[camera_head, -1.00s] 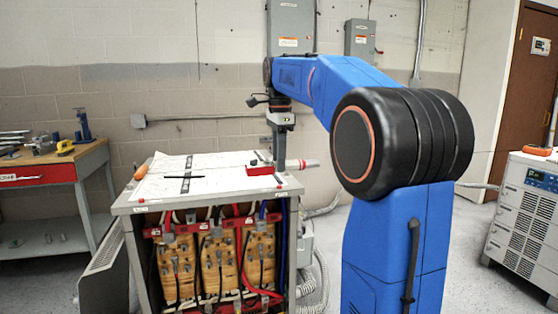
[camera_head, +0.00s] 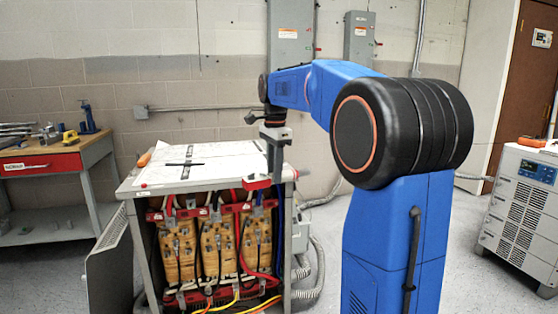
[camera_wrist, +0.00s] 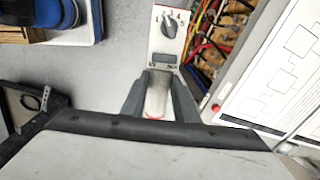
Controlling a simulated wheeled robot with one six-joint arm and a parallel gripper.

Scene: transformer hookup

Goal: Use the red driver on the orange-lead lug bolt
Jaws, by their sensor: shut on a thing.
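My gripper (camera_head: 275,178) is at the right front corner of the transformer's top, pointing down, shut on the red driver (camera_head: 257,184). In the wrist view the fingers (camera_wrist: 160,108) close on its pale grip, which has a red end. The driver's pale face (camera_wrist: 168,50) has red edges, a dark knob and a small display. In the head view its red body is by the top's front edge, above the open front. An orange lead (camera_head: 264,304) runs at the bottom of the transformer, beside a yellow one. Orange wires (camera_wrist: 207,17) also show in the wrist view. The lug bolt cannot be made out.
The transformer top (camera_head: 200,178) carries papers and an orange-handled tool (camera_head: 145,158). An open panel (camera_head: 108,262) stands at its left, grey conduits (camera_head: 312,275) at its right. A workbench (camera_head: 80,150) is at far left, a grey cabinet (camera_head: 520,205) at far right.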

